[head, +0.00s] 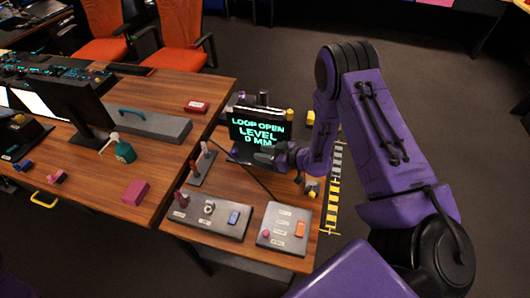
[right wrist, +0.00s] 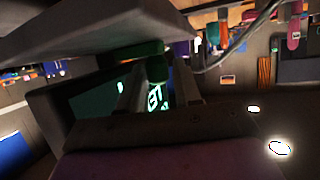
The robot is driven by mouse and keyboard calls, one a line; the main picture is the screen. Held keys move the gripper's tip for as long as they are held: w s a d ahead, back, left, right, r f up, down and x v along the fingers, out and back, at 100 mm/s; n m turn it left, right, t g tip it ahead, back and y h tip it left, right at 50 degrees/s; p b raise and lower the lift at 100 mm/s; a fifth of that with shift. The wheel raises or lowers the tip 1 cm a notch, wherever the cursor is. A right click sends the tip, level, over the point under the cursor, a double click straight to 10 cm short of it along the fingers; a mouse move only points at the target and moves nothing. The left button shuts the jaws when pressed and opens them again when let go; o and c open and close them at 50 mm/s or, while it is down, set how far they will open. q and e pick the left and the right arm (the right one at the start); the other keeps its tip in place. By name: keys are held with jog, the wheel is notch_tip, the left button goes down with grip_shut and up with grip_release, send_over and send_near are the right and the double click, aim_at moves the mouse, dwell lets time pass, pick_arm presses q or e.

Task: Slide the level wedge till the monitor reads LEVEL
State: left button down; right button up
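The monitor (head: 258,128) on the small panel table shows LOOP OPEN, LEVEL and 0 MM in green letters. Part of its lit text (right wrist: 155,98) shows between the fingers in the right wrist view. My right gripper (head: 262,157) is low in front of the monitor, its fingertips small and dark. In the right wrist view its fingers stand apart, with a dark green piece (right wrist: 157,66) between or just past their tips. I cannot tell whether they touch it. I cannot make out the level wedge for sure. My left gripper is out of view.
Lever handles (head: 201,164), a panel with knobs and a blue switch (head: 233,217), and a panel with an orange switch (head: 299,229) lie near the gripper. Yellow blocks (head: 311,118) stand behind.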

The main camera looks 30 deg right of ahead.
grip_shut()
jog(key=shift+d, duration=0.1)
jog(key=shift+s, duration=0.15)
grip_release()
jog(key=b+v, duration=0.1)
jog(key=v, duration=0.9)
jog(key=shift+d+r+b, duration=0.15)
jog(key=shift+d+b, duration=0.05)
jog(key=shift+b, duration=0.2)
jog(key=shift+s, duration=0.2)
